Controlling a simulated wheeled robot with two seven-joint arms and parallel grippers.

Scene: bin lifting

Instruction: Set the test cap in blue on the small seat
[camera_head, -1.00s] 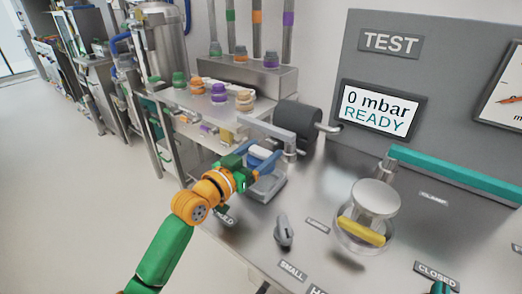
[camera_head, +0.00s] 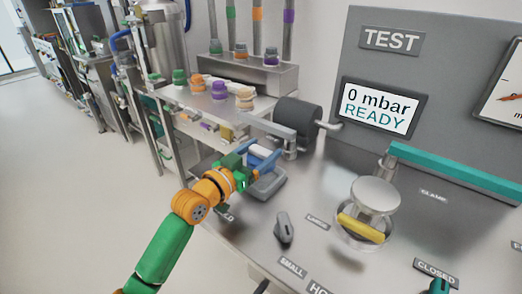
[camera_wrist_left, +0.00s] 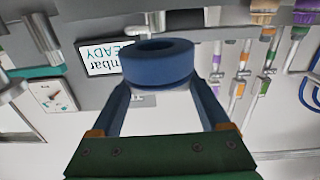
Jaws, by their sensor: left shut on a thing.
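My left gripper (camera_head: 264,158) is above a low grey tray-like block (camera_head: 270,187) on the steel bench. It is shut on the blue test cap (camera_wrist_left: 157,62), a round blue ring held between two blue fingers in the left wrist view. In the head view the fingers largely hide the cap. A SMALL label (camera_head: 291,267) lies on the bench front, with a grey lever (camera_head: 284,228) behind it. I cannot tell which part is the small seat. My right gripper does not show.
A black roller (camera_head: 297,124) is behind the gripper. Orange and purple caps stand on a shelf at the left. The screen (camera_head: 376,108) reads 0 mbar READY.

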